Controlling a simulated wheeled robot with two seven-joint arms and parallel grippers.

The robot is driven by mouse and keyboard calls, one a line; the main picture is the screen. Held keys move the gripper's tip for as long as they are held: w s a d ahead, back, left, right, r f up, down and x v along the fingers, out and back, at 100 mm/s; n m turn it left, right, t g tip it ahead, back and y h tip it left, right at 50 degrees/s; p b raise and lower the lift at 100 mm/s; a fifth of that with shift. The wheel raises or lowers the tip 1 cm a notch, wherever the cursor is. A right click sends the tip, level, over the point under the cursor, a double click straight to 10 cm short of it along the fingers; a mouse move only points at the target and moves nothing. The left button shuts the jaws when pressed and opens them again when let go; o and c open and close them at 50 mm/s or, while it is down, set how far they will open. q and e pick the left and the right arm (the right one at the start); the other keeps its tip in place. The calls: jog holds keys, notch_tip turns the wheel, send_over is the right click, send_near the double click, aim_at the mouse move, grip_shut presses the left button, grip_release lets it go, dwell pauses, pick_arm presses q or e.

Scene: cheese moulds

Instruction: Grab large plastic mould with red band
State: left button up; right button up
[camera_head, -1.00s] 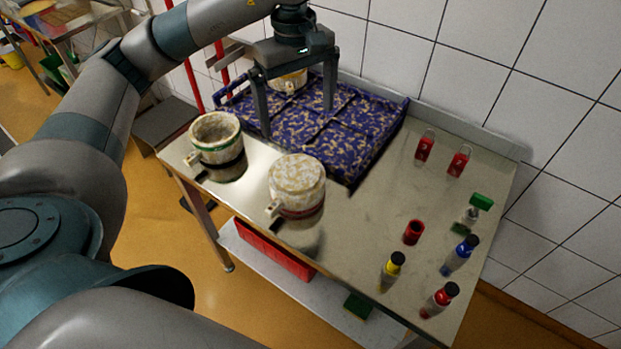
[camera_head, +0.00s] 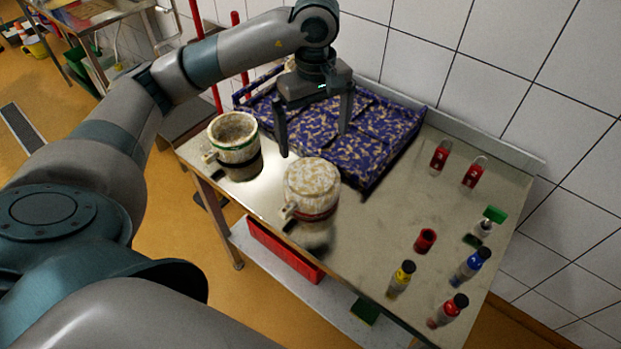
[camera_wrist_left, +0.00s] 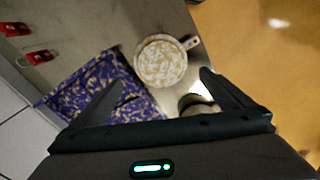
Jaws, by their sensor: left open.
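The large mould with a red band (camera_head: 313,180) stands on the steel table, its mottled cream-and-tan face up and its handle toward the lower left. The red band shows low on its side. It also shows in the left wrist view (camera_wrist_left: 162,62), beyond the fingers. My left gripper (camera_head: 313,143) is open and empty, pointing down above the near part of the blue crate, behind the red-band mould and apart from it. In the left wrist view the open fingers (camera_wrist_left: 160,95) are spread wide. My right gripper is not in view.
A green-banded mould (camera_head: 233,150) stands left of the red-band one. The blue mottled crate (camera_head: 385,125) lies behind. Red padlock-like tags (camera_head: 440,155), a red cup (camera_head: 425,241) and several small bottles (camera_head: 401,279) stand on the right. The table's middle right is clear.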

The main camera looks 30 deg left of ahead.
pick_arm(q)
jog(key=p, duration=0.2)
send_over(314, 178)
notch_tip(314, 178, down, 6)
jog(key=shift+r, duration=0.1)
jog(key=shift+f, duration=0.2)
jog(key=shift+f, duration=0.15)
notch_tip(314, 178, down, 5)
jog(key=shift+r+p, duration=0.15)
jog(key=shift+p, duration=0.65)
jog(key=shift+f, duration=0.45)
